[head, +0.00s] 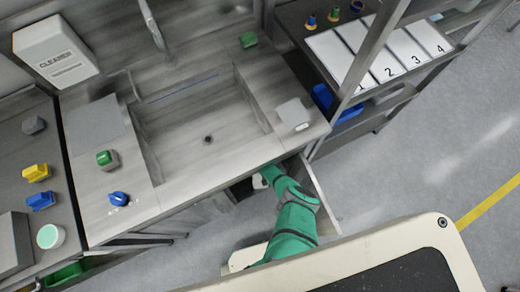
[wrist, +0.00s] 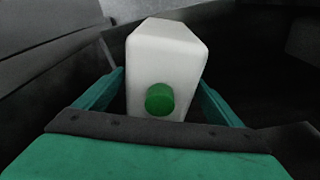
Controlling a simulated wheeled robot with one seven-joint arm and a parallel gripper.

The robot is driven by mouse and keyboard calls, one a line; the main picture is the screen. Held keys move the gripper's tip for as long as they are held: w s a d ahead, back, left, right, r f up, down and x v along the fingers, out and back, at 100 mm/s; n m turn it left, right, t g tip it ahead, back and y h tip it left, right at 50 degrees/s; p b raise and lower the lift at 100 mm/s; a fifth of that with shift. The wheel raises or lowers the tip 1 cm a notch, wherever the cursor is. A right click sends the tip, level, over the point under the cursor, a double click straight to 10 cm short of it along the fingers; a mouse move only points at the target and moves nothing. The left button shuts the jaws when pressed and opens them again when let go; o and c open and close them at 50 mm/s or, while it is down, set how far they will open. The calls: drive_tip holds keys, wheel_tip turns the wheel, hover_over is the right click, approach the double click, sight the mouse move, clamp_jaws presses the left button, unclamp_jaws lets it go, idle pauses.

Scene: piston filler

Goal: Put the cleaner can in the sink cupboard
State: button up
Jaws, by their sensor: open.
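In the wrist view a white can with a green cap (wrist: 165,50), which looks like the cleaner can, stands between my gripper's fingers (wrist: 158,82). The fingers are open, one on each side of it; I cannot tell whether they touch it. In the head view my green arm reaches into the sink cupboard's dark opening (head: 241,190) under the sink. A small white patch, perhaps the can (head: 259,182), shows in front of the arm's end. The cupboard door (head: 320,194) is swung open to the right of my arm. The gripper's fingertips are hidden in the head view.
The sink basin (head: 200,115) is empty. A white box labelled CLEANER (head: 55,52) is at the back left. Coloured items, including a yellow one (head: 37,172), stand on the left counter. A rack with numbered white panels (head: 380,50) stands right; floor beyond the door is clear.

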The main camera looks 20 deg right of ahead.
wheel_tip(320, 180, up, 2)
drive_tip(key=shift+d, duration=0.1)
drive_tip(key=shift+s+a+r, duration=0.1)
drive_tip(key=shift+s+r, duration=0.15)
drive_tip(key=shift+r, duration=0.75)
drive_tip(key=shift+s+a+r, duration=0.1)
drive_tip(key=shift+s+r, duration=0.15)
drive_tip(key=shift+r, duration=0.7)
